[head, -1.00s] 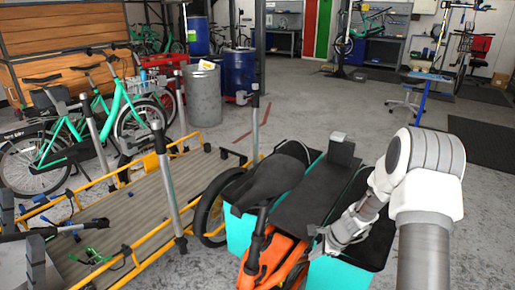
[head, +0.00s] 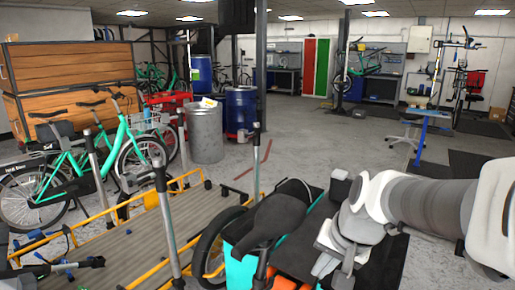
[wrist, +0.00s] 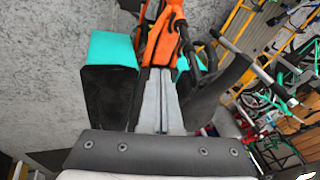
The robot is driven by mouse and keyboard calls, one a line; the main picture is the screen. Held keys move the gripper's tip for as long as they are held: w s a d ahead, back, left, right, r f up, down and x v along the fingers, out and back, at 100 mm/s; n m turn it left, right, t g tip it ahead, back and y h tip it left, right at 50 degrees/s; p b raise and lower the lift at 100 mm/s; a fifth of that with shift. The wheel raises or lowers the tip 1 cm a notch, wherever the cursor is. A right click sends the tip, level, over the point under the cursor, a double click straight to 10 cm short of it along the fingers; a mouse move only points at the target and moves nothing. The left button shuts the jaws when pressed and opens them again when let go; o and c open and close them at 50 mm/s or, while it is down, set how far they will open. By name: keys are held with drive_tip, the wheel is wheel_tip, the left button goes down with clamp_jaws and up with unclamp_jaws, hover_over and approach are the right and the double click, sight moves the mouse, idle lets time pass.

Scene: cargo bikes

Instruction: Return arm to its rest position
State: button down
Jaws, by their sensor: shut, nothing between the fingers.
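My gripper (head: 322,268) is at the lower right of the head view, pointing down over the cargo bike. My white and grey arm reaches in from the right edge. In the wrist view the two grey fingers (wrist: 160,78) lie together, shut and empty. The cargo bike has a black saddle (head: 272,215), teal side boxes (head: 240,265) and an orange frame, which shows beyond the fingers in the wrist view (wrist: 160,42). I cannot tell how much gap lies between the gripper and the bike.
A flat yellow-railed cargo platform (head: 135,250) with upright posts is at the left. Teal bikes (head: 75,170), a grey bin (head: 205,133) and a blue barrel (head: 241,110) stand behind it. The middle floor is open.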

drive_tip(key=s+d+r+n+t+h, duration=0.1)
drive_tip(key=s+r+n, duration=0.15)
drive_tip(key=s, duration=0.35)
drive_tip(key=s+d+r+n+h, duration=0.1)
drive_tip(key=s+n, duration=0.2)
drive_tip(key=s, duration=0.3)
wheel_tip(320, 180, up, 17)
drive_tip(key=p, duration=1.6)
drive_tip(key=shift+s+p, duration=0.2)
drive_tip(key=shift+p, duration=0.15)
drive_tip(key=shift+a, duration=0.15)
